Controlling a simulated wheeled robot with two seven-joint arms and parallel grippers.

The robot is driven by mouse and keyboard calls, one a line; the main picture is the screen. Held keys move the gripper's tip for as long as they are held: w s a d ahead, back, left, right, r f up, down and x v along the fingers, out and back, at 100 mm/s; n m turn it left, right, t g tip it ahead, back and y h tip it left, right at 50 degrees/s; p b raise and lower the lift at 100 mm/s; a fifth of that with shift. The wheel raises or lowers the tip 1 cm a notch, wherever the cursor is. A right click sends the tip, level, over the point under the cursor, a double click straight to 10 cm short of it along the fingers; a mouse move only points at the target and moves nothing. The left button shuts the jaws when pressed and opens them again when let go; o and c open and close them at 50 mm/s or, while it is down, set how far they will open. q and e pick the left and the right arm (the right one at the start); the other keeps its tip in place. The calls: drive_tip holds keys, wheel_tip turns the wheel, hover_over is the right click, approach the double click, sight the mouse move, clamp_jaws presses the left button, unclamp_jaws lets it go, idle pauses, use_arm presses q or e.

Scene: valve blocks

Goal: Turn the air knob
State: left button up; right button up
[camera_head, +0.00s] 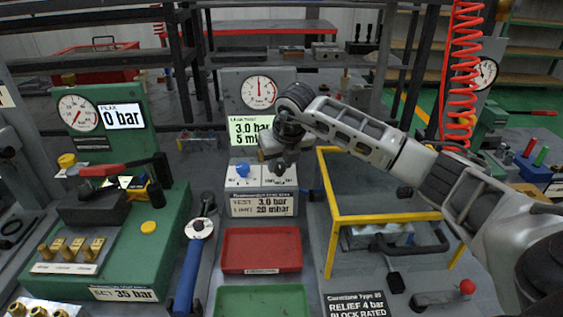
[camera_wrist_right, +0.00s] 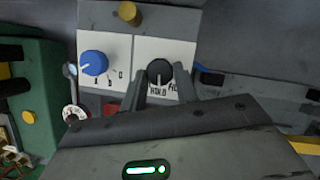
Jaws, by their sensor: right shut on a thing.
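A grey test block (camera_head: 262,202) stands in the middle of the bench with two knobs on pale plates. The blue knob (camera_head: 242,170) is on the left plate; it also shows in the right wrist view (camera_wrist_right: 94,63). The black knob (camera_wrist_right: 160,72) is on the right plate, with lettering that seems to read HOLD below it. I cannot read which knob is named air. My right gripper (camera_head: 282,168) reaches down onto the right plate. In the right wrist view its two fingers (camera_wrist_right: 162,82) are shut on the black knob, one on each side. My left gripper is not in view.
A gauge (camera_head: 258,92) and a lit display (camera_head: 251,130) stand behind the block. A green pump unit (camera_head: 150,265) is at left, a blue-handled wrench (camera_head: 190,265) beside it. Red (camera_head: 262,235) and green trays lie in front. A yellow frame (camera_head: 334,235) stands close at right.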

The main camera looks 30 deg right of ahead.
drive_tip(key=shift+m, duration=0.5)
drive_tip(key=o, duration=1)
drive_tip(key=v, duration=0.5)
drive_tip(key=b+v, duration=0.1)
drive_tip(key=v, duration=1)
drive_tip(key=shift+w+a, duration=0.15)
drive_tip(key=shift+a, duration=0.2)
